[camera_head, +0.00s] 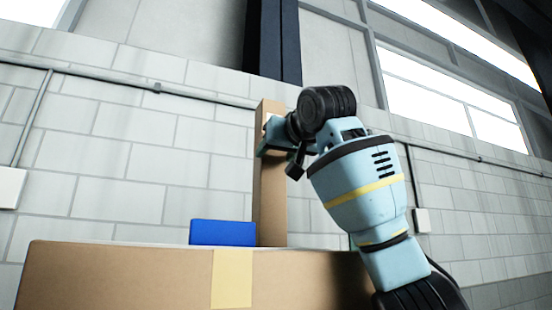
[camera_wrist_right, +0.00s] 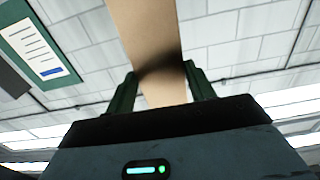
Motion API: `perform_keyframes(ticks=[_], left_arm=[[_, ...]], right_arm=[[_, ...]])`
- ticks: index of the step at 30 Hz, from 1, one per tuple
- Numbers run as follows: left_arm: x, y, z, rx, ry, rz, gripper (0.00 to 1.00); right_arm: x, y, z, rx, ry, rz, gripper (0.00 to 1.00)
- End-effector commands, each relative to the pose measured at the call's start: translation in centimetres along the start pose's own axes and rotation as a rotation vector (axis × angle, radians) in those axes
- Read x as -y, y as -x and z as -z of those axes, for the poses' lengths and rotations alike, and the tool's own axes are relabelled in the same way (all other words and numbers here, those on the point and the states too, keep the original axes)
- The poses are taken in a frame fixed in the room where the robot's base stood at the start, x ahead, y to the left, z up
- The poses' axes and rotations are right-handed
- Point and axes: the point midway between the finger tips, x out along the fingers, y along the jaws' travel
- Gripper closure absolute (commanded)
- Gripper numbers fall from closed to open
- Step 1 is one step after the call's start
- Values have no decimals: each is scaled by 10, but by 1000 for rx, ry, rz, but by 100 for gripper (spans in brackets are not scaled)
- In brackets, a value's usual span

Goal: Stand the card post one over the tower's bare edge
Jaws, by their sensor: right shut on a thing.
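The card post (camera_head: 269,205) is a tall brown cardboard column, upright behind the top edge of a cardboard box stack, the tower (camera_head: 120,275). My right gripper (camera_head: 272,146) is shut on the post in its upper part. In the right wrist view the post (camera_wrist_right: 148,35) runs between the two green fingers of the right gripper (camera_wrist_right: 160,90). The post's foot is hidden behind the tower's front edge, so I cannot tell whether it touches the top. My left gripper is not in view.
A blue block (camera_head: 222,233) shows just left of the post, above the tower's edge. A strip of tape (camera_head: 231,278) runs down the tower's front. A block wall with conduit stands behind. A green-framed notice (camera_wrist_right: 38,48) shows in the right wrist view.

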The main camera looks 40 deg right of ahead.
Motion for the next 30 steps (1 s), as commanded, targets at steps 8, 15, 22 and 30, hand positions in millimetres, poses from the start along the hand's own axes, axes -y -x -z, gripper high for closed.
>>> perform_keyframes(ticks=[8,15,22,30], left_arm=[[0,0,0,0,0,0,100],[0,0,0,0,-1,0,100],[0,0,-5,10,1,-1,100],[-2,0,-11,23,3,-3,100]], right_arm=[[1,1,18,-2,-1,2,85],[1,2,31,-3,-1,1,85],[1,22,32,-4,2,2,85],[1,71,32,-6,2,3,85]])
